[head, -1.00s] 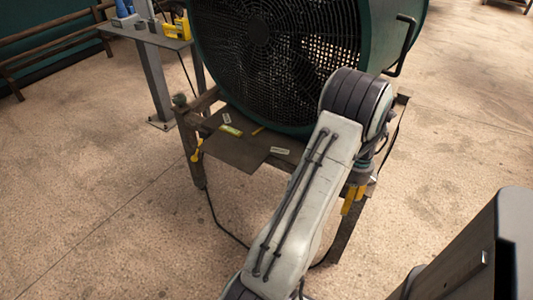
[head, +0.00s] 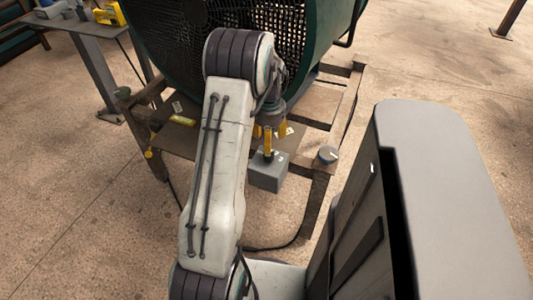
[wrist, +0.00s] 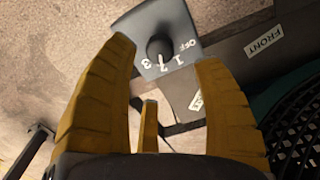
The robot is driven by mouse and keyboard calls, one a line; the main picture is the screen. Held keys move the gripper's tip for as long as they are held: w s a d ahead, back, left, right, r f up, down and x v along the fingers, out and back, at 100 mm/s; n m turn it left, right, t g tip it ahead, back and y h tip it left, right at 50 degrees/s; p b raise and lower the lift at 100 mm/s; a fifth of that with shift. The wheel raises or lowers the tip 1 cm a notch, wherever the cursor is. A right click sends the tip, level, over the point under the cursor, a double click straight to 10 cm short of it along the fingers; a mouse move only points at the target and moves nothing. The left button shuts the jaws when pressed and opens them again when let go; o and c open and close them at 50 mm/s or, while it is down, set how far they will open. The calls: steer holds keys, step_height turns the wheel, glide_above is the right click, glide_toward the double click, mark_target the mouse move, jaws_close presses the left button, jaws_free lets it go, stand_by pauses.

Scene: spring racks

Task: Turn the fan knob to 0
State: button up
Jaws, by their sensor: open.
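The fan knob (wrist: 159,47) is a dark round knob on a grey control box (wrist: 180,24) in the wrist view, marked OFF and with white numerals; no 0 shows, and I cannot tell where it points. In the head view the box (head: 268,179) sits at the front edge of the fan's stand; the knob is not discernible there. My gripper (wrist: 165,70) is open and empty, its yellow fingers either side of the box in the wrist view, apart from the knob. In the head view my gripper (head: 268,140) hangs over the box. The big green fan (head: 320,30) stands behind.
The fan's metal stand (head: 345,110) has a round-capped corner post (head: 328,155) right of the box. A label reading FRONT (wrist: 264,42) shows in the wrist view. A side table (head: 85,22) with a yellow tool (head: 110,14) stands at upper left. The floor at left is clear.

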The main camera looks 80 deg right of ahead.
mark_target(269, 157)
steer(key=shift+f+b, duration=0.45)
steer(key=shift+f, duration=3.15)
steer(key=shift+o, duration=0.2)
steer(key=c, duration=1.2)
steer(key=shift+c, duration=0.2)
